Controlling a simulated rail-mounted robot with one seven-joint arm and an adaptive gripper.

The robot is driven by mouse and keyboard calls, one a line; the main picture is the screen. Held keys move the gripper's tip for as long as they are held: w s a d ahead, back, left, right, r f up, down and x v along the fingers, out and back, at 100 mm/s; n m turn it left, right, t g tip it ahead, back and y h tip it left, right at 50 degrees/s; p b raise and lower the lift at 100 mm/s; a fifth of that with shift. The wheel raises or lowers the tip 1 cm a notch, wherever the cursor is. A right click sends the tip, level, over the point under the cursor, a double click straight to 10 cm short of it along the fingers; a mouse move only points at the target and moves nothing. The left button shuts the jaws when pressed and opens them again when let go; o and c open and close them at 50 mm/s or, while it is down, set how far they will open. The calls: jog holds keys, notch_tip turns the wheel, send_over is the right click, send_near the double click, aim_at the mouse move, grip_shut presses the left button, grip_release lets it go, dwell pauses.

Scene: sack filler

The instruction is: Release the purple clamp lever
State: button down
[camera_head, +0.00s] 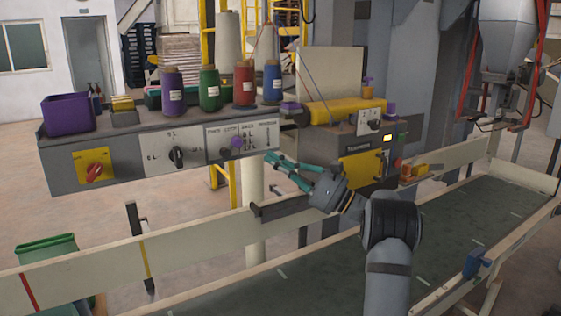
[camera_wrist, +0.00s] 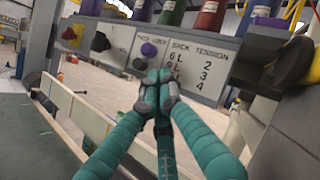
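Several purple parts show, and I cannot tell for sure which one is the clamp lever. A round purple knob (camera_head: 237,142) is on the white label panel of the long grey control box; it also shows in the wrist view (camera_wrist: 148,50), just above and left of my fingertips. A small purple part (camera_head: 389,109) is on the right of the sewing machine unit, and another purple piece (camera_head: 290,107) is at its left end. My gripper (camera_head: 271,158), with teal fingers, is near the panel's lower right. In the wrist view its fingertips (camera_wrist: 158,78) meet with nothing seen between them.
The control box (camera_head: 120,161) carries spools, a purple bin (camera_head: 68,112), a red switch (camera_head: 94,172) and black knobs. A yellow-fronted machine (camera_head: 362,168) stands right of my gripper. The conveyor (camera_head: 460,225) with pale side rails runs below. Open floor lies beyond.

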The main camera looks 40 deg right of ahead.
aim_at(231, 148)
jog(key=p+x, duration=0.1)
jog(key=x, duration=0.5)
